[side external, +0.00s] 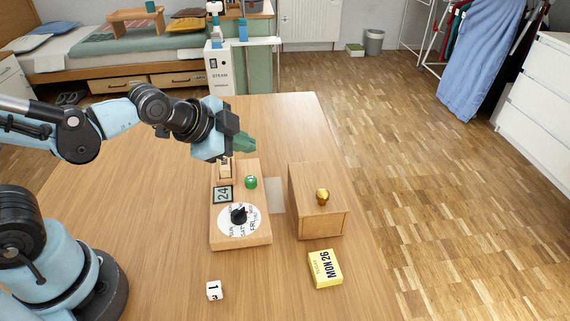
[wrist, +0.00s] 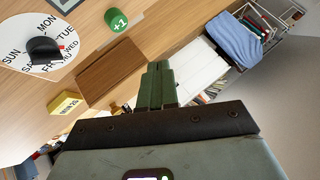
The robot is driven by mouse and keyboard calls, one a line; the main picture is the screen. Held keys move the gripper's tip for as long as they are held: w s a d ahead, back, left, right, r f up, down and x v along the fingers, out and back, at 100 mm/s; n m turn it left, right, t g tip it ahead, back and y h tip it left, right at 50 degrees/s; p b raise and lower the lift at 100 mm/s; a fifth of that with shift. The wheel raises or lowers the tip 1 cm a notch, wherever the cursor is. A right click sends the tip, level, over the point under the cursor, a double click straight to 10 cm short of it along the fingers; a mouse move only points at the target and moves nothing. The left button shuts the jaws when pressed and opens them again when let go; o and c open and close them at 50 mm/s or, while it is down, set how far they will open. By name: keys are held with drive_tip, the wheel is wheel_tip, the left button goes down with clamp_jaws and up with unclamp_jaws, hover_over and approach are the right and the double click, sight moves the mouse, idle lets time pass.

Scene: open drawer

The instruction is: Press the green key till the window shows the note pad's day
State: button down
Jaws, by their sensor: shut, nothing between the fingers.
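A wooden block (side external: 228,241) carries a round green key (side external: 250,182), a small dark window (side external: 222,194) and a white day dial. The window reads 24. In the wrist view the key (wrist: 118,20) is marked "+1". The yellow note pad (side external: 325,268) lies at the front right and reads MON 26; it also shows in the wrist view (wrist: 65,104). My gripper (side external: 245,143) has green fingers, shut and empty. It hangs above the far end of the block, apart from the key.
The dial (side external: 255,217) has a black knob and day names. A wooden box with a gold knob (side external: 318,208) stands right of the block. A flat greyish patch (side external: 275,195) lies between them. A white numbered cube (side external: 214,290) sits in front.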

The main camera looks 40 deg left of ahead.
sight(247, 181)
drive_tip(key=shift+f, duration=2.75)
drive_tip(key=shift+f, duration=0.2)
drive_tip(key=shift+f, duration=0.25)
drive_tip(key=shift+r, duration=0.1)
idle(0.4)
drive_tip(key=shift+r, duration=0.35)
drive_tip(key=shift+r, duration=2.5)
